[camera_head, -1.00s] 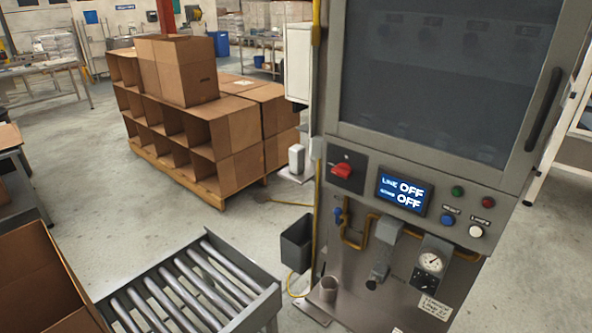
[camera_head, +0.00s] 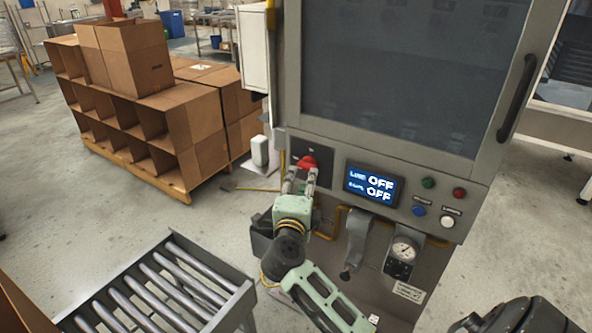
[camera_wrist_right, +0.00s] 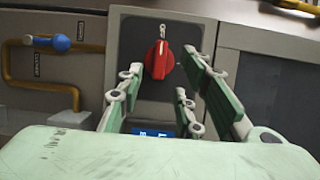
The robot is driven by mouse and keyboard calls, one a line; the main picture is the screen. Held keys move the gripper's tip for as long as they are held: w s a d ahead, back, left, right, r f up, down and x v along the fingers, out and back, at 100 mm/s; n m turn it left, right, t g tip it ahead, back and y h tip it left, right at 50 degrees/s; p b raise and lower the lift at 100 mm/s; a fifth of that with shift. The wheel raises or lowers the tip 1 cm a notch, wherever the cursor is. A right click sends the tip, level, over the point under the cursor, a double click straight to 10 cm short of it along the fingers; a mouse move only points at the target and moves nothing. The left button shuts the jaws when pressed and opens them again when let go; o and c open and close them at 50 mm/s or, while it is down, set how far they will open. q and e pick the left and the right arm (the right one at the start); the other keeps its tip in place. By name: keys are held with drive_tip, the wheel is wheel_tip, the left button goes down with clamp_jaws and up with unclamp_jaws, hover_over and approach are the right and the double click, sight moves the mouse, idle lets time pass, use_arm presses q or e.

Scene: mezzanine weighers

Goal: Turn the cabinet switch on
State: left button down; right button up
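The cabinet switch is a red rotary knob (camera_head: 306,163) on a dark square plate on the grey cabinet's front. My right gripper (camera_head: 301,181) is at the knob in the head view, its fingers partly covering the plate. In the right wrist view the knob (camera_wrist_right: 158,60) stands just beyond and between the spread fingers, and clear gaps show on both sides. The gripper (camera_wrist_right: 158,85) is open and empty. The cabinet's display (camera_head: 371,184) reads OFF on both lines. My left gripper is out of view.
Green (camera_head: 428,182), red (camera_head: 459,193), blue (camera_head: 418,211) and white (camera_head: 447,221) buttons sit right of the display. A gauge (camera_head: 403,251) and yellow piping are below. A roller conveyor (camera_head: 240,295) stands front left, with stacked cardboard boxes (camera_head: 190,125) behind.

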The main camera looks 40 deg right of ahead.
sight(306, 170)
drive_tip(key=x, duration=0.5)
drive_tip(key=shift+p, duration=0.3)
drive_tip(key=shift+f, duration=0.1)
clamp_jaws()
